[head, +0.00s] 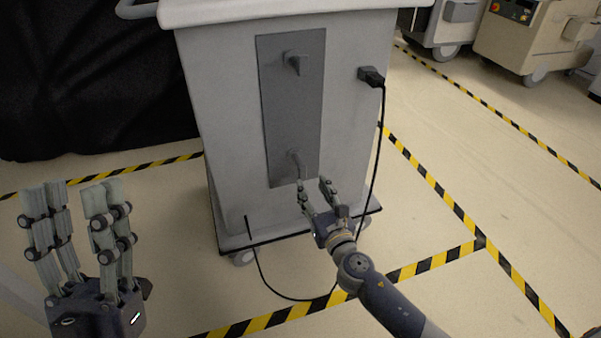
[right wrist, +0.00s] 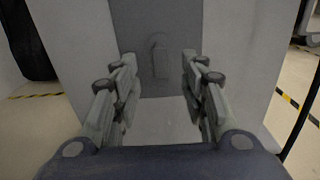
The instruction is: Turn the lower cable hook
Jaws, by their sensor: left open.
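The lower cable hook (head: 294,158) is a small grey hook on the dark grey panel (head: 292,110) of the cart's side. It also shows in the right wrist view (right wrist: 160,60), ahead of the fingers and between them. The upper cable hook (head: 297,63) sits higher on the same panel. My right gripper (head: 314,186) is open and empty, just below and in front of the lower hook; I see no contact. In the right wrist view its fingers (right wrist: 160,75) are spread apart. My left gripper (head: 75,190) is open and empty at the lower left, away from the cart.
The grey cart (head: 225,120) stands on castors. A black plug (head: 371,76) sits in its side, and its cable (head: 378,150) hangs to the right of my right gripper and loops on the floor. A black cover (head: 90,80) is at the left. Open floor lies to the right.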

